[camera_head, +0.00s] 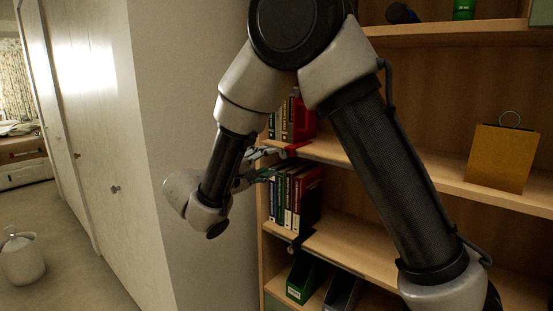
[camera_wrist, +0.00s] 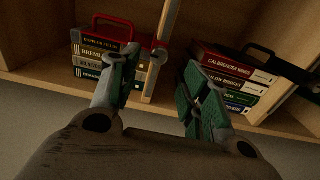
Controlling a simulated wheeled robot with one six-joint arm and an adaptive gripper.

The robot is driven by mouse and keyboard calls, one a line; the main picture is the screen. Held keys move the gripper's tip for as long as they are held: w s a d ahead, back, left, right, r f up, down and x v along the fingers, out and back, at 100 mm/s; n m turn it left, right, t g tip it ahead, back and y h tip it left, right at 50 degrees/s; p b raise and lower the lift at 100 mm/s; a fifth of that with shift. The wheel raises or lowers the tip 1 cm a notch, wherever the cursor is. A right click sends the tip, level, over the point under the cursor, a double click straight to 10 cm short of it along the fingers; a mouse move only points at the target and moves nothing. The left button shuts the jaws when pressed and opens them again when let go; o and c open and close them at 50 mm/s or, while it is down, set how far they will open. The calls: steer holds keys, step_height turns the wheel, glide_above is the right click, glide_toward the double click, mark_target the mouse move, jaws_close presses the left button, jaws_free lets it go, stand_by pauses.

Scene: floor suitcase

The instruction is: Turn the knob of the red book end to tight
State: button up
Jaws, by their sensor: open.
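The red book end (camera_head: 304,121) stands on the middle shelf against a row of books, with a red clamp part (camera_head: 296,147) at the shelf's front edge. In the wrist view its red frame (camera_wrist: 117,20) is at the upper left. A small knob-like part (camera_wrist: 158,55) with red beside it shows at the board edge; which way it is turned cannot be told. My gripper (camera_head: 270,163) is open in front of the shelf edge. In the wrist view my gripper (camera_wrist: 161,66) has its green-padded fingers on either side of that part, with no clear contact visible.
Books (camera_head: 294,197) stand on the shelf below, with a black book end (camera_head: 303,238) at that shelf's edge. A green file holder (camera_head: 306,279) is lower down. A white wall (camera_head: 195,100) borders the bookcase on the left.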

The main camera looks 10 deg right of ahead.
steer(key=v, duration=0.4)
steer(key=shift+s+a, duration=0.1)
steer(key=shift+a, duration=0.1)
steer(key=s+d+f+n+g+y, duration=0.1)
steer(key=s+d+f+n+g, duration=0.25)
steer(key=f, duration=0.35)
steer(key=s+d+f+m+g+y, duration=0.1)
steer(key=s+d+f+g+y, duration=0.1)
steer(key=s+d+g+y, duration=0.6)
steer(key=s+d+r+m+t+y, duration=0.2)
steer(key=s+d+r+m, duration=0.2)
steer(key=s+d, duration=0.2)
steer(key=s+d+r+m+t+y, duration=0.3)
steer(key=s+d+r+m, duration=0.2)
steer(key=s+d, duration=0.2)
steer(key=shift+s+d+y, duration=0.25)
steer(key=shift+s+y, duration=0.05)
steer(key=shift+s, duration=0.6)
